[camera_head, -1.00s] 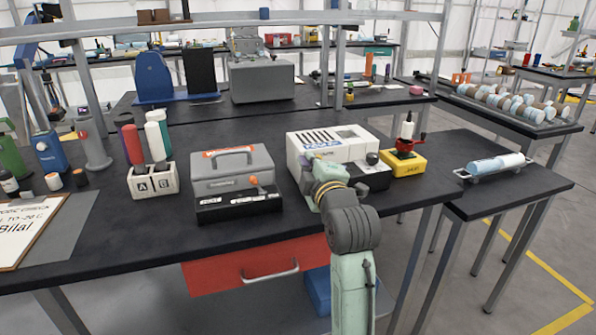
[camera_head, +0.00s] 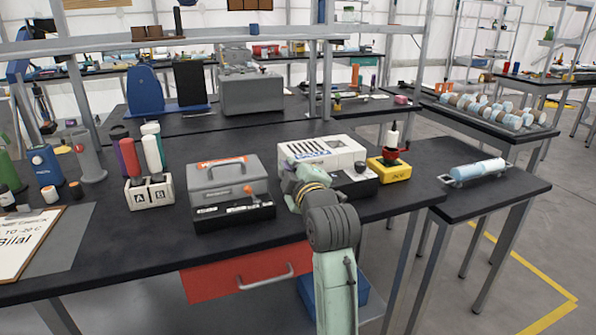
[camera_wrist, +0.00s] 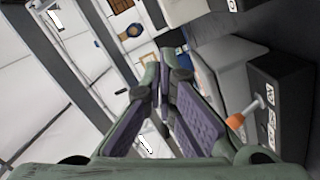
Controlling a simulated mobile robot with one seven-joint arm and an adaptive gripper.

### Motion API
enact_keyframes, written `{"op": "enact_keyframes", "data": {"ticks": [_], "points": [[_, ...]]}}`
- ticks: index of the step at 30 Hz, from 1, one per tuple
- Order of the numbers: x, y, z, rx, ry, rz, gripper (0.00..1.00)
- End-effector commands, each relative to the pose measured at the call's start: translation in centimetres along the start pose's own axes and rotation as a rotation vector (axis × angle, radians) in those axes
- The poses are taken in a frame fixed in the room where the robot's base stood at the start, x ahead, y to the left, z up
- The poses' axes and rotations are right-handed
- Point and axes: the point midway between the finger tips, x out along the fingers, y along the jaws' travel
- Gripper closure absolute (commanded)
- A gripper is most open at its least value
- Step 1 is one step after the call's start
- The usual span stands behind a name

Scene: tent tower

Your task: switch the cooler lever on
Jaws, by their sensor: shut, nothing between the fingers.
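A white vented unit (camera_head: 322,153) stands on the bench, with a black base in front and a dark knob (camera_head: 360,167) at its right. Left of it is a grey case (camera_head: 228,178) with a black control box (camera_head: 234,215) in front, bearing white labels and an orange-tipped lever (camera_head: 253,188). I cannot read which one is the cooler. My gripper (camera_head: 293,178) is shut and empty, in front of the white unit's left end and right of the orange-tipped lever. In the wrist view the orange-tipped lever (camera_wrist: 245,112) is right of my gripper (camera_wrist: 166,72), apart from it.
A white A/B holder (camera_head: 150,192) with several cylinders stands left of the grey case. A yellow box (camera_head: 390,171) with a red top stands to the right. A red drawer (camera_head: 245,273) is below the bench edge. The bench in front of the control box is clear.

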Motion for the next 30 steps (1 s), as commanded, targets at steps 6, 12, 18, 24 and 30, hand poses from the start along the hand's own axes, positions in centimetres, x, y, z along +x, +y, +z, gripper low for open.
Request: {"op": "enact_keyframes", "data": {"ticks": [6,12,18,24,30], "points": [[-5.7,-0.2,0.3,-0.003,-0.001,0.006,1.0],[-8.8,-0.1,0.2,-0.001,0.0,0.004,1.0],[-10.0,-0.1,0.1,-0.001,0.0,0.003,1.0],[-10.1,-0.1,0.1,-0.001,0.0,0.002,1.0],[-9.7,-0.1,-1.1,0.011,0.027,0.011,1.0]]}}
